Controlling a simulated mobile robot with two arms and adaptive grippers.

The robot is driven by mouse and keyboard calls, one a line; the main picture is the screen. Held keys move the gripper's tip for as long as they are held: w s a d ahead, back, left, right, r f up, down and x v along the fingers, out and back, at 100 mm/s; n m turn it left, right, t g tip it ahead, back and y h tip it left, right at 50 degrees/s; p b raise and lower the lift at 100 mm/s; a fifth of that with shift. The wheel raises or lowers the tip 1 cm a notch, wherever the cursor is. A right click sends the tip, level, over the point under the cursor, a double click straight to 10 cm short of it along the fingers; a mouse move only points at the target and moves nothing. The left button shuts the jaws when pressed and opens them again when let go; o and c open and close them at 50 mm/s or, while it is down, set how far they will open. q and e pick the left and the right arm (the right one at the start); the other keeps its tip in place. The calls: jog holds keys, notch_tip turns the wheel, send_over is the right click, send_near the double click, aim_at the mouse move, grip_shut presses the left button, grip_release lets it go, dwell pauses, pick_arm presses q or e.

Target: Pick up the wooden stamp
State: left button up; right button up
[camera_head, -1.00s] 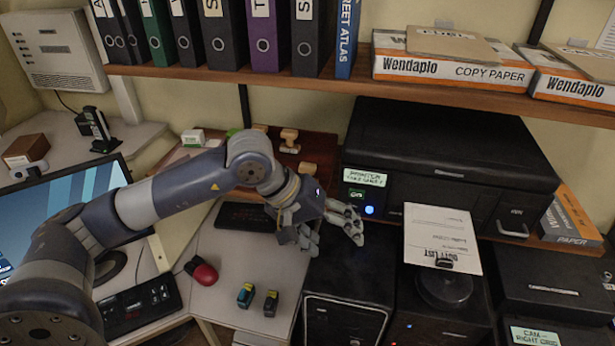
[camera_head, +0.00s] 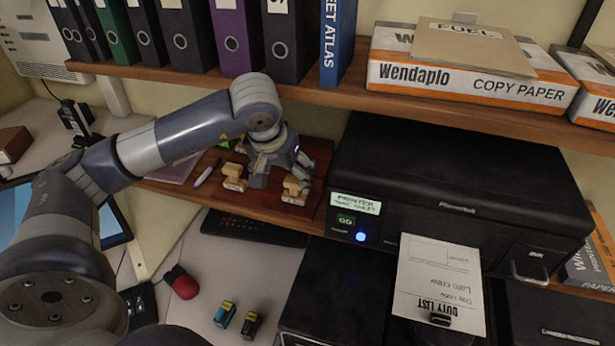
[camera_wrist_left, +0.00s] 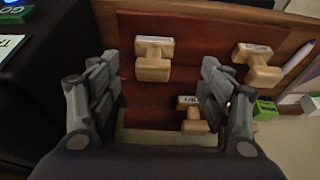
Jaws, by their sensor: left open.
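Several wooden stamps stand on a reddish-brown mat on the wooden shelf. One stamp (camera_head: 296,187) is at the front right of the mat, and another stamp (camera_head: 233,177) is to its left. My left gripper (camera_head: 278,168) is over the mat, open and empty, and partly hides the stamps' surroundings. In the left wrist view the open fingers (camera_wrist_left: 155,84) stand apart, with one stamp (camera_wrist_left: 154,60) ahead between them. Another stamp (camera_wrist_left: 193,115) shows near the right finger, partly covered by it, and another (camera_wrist_left: 257,66) lies beyond that finger. My right gripper is not in view.
A black printer (camera_head: 460,190) stands close to the right of the mat. A shelf (camera_head: 340,93) with binders and paper boxes runs above. A pen (camera_head: 207,172) lies left of the stamps.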

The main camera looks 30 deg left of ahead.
aim_at(291, 184)
pick_arm(q)
jog(key=shift+w+f, duration=0.55)
jog(key=shift+w, duration=0.15)
jog(key=f+p, duration=0.2)
jog(key=p, duration=0.1)
jog(key=shift+w+d+f, duration=0.2)
jog(key=shift+f, duration=0.2)
jog(key=x, duration=0.2)
jog(key=shift+w+f+p, duration=0.2)
jog(key=shift+w+p, duration=0.1)
jog(key=shift+p, duration=0.1)
jog(key=shift+w+f, duration=0.15)
jog(key=shift+f, duration=0.15)
jog(key=shift+c, duration=1)
jog(key=c, duration=0.9)
jog(key=shift+r, duration=0.15)
pick_arm(e)
jog(key=r, duration=0.1)
jog(key=s+r, duration=0.1)
jog(key=r, duration=0.1)
jog(key=shift+s+r, duration=0.25)
jog(key=shift+s, duration=0.15)
